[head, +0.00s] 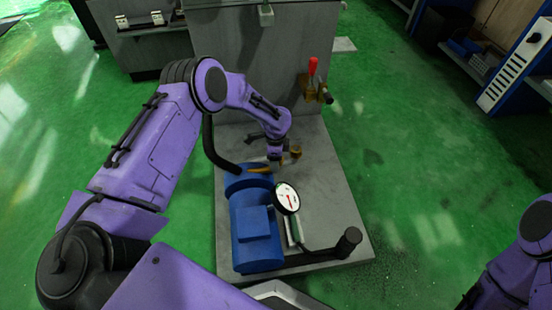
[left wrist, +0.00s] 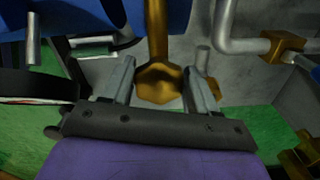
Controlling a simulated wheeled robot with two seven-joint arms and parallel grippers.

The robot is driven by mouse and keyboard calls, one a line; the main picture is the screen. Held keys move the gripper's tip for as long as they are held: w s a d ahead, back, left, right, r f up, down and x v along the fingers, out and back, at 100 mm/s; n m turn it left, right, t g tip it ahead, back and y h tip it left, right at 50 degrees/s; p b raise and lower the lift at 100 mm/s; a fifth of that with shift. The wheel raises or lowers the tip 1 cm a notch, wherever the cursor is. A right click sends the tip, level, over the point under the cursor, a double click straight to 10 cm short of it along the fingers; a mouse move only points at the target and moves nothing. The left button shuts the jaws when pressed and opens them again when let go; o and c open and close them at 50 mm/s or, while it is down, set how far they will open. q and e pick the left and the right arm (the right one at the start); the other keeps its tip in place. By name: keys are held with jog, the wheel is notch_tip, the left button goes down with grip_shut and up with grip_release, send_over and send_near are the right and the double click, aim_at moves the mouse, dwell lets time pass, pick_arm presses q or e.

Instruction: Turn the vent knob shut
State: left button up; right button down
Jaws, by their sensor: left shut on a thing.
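The vent knob, a faceted brass knob on a brass stem, shows in the left wrist view (left wrist: 160,82). My left gripper (left wrist: 160,75) has a finger on each side of it and is shut on it. In the head view my left gripper (head: 275,157) reaches down behind the blue pump body (head: 256,225). There the knob is mostly hidden by my gripper, and a brass stem (head: 259,170) shows beside it. My right gripper is out of both views; only part of my right arm shows at the lower right.
A round white gauge (head: 286,197) stands close to the pump. A bent pipe ends in a black cylinder (head: 349,241). A red-handled brass valve (head: 313,68) is on the grey cabinet's right side. A small brass fitting (head: 296,152) sits right of my gripper. Green floor is open at right.

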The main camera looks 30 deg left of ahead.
pick_arm(q)
jog(key=o, duration=1)
jog(key=shift+w+r, duration=0.15)
jog(key=shift+w, duration=0.1)
jog(key=shift+s, duration=0.1)
notch_tip(320, 180, up, 10)
jog(key=p, duration=0.3)
jog(key=shift+r, duration=0.15)
